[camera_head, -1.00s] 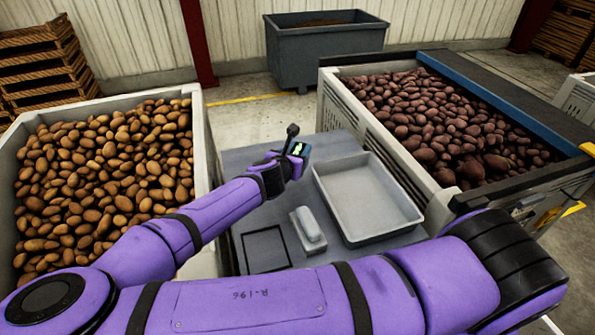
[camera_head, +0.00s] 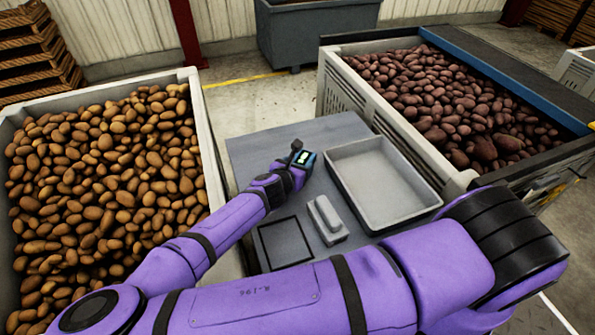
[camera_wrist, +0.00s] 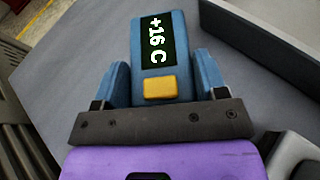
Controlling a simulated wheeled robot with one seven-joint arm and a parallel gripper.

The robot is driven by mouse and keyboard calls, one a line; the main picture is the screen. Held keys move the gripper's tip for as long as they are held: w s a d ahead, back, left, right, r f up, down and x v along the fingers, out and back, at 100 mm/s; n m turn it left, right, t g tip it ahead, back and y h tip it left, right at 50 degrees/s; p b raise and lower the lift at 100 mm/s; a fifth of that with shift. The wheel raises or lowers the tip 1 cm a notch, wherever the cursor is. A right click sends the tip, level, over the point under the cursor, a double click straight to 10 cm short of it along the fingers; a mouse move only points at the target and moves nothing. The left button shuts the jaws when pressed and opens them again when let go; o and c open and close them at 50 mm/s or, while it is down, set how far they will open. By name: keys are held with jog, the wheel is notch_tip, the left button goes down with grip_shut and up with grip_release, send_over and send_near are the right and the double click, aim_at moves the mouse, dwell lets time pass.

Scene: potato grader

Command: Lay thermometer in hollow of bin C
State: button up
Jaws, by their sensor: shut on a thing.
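The thermometer (camera_head: 306,158) is a blue block with a lit display and a short dark probe. The left bin (camera_head: 205,130) is full of brown potatoes; the right bin (camera_head: 393,133) holds dark reddish potatoes. I see no letter marking bin C and cannot make out a distinct hollow in either heap.
An empty grey tray (camera_head: 432,207) lies right of my gripper. A pale block-like object (camera_head: 327,220) and a dark-outlined square (camera_head: 284,243) are on the table (camera_head: 262,150). A dark grey tub (camera_head: 305,40) stands behind, with floor between.

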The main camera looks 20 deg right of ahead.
jog(key=shift+f, duration=1.05)
jog(key=shift+f, duration=0.1)
jog(key=o, duration=1)
